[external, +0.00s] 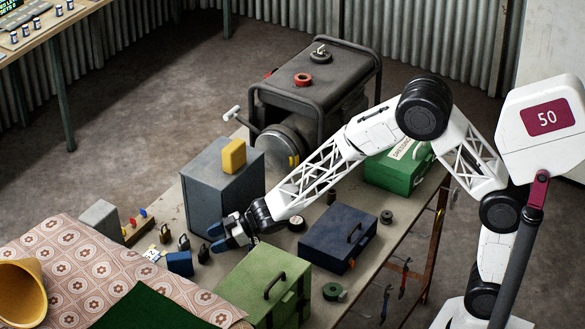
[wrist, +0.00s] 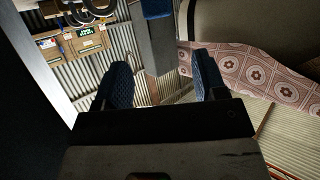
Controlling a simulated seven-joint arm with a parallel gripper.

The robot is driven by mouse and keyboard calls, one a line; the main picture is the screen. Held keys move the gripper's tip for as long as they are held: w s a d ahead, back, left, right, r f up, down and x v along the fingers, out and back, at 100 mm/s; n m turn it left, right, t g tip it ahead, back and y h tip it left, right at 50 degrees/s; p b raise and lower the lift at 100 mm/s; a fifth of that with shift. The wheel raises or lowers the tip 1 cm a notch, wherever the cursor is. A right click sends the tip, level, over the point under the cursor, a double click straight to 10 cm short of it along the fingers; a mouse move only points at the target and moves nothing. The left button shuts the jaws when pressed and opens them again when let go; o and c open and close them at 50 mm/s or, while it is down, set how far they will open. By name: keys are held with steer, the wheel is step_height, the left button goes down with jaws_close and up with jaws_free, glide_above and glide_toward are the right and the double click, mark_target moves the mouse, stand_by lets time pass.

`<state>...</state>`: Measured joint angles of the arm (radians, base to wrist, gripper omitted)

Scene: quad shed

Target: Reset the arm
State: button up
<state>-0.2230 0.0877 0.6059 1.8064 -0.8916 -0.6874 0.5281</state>
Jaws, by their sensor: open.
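My arm reaches in from the right over the workbench (external: 400,238) in the external view. My gripper (external: 216,238) hangs above the bench, in front of the grey-blue metal box (external: 200,190) and left of the dark blue case (external: 338,240). In the wrist view my gripper (wrist: 165,85) shows two blue ribbed fingertips spread wide apart. It is open, with nothing between the fingers.
A yellow block (external: 233,156) sits on the grey-blue box. A generator (external: 315,95) stands behind my forearm, and a green case (external: 398,170) sits under it. A light green case (external: 262,287) stands in front. Patterned cloth (external: 75,262) covers the left end.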

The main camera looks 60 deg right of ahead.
steer(key=shift+r, duration=0.1)
stand_by(0.3)
steer(key=s+d+r+n+t+h, duration=0.1)
steer(key=d+r, duration=0.2)
steer(key=r, duration=0.5)
steer(key=s+d+r+h, duration=0.1)
steer(key=d+r, duration=0.1)
steer(key=r, duration=0.5)
steer(key=s+d+r+m+h, duration=0.3)
steer(key=s+d+r+h, duration=0.1)
steer(key=s+d, duration=0.35)
steer(key=s+d+r+m+h, duration=0.3)
steer(key=s+d+r, duration=0.1)
steer(key=s+d, duration=0.4)
steer(key=s+d+f+m+g, duration=0.1)
steer(key=s+d+g, duration=0.1)
steer(key=s, duration=0.8)
steer(key=s+d+f+m+g, duration=0.1)
steer(key=s+d+f+g, duration=0.1)
steer(key=s, duration=0.9)
steer(key=s+d+f+m+g, duration=0.1)
steer(key=s+d+m+g, duration=0.1)
steer(key=s, duration=0.9)
steer(key=shift+s+d+f+g+h, duration=0.25)
steer(key=shift+d+g, duration=0.2)
steer(key=shift+g, duration=0.55)
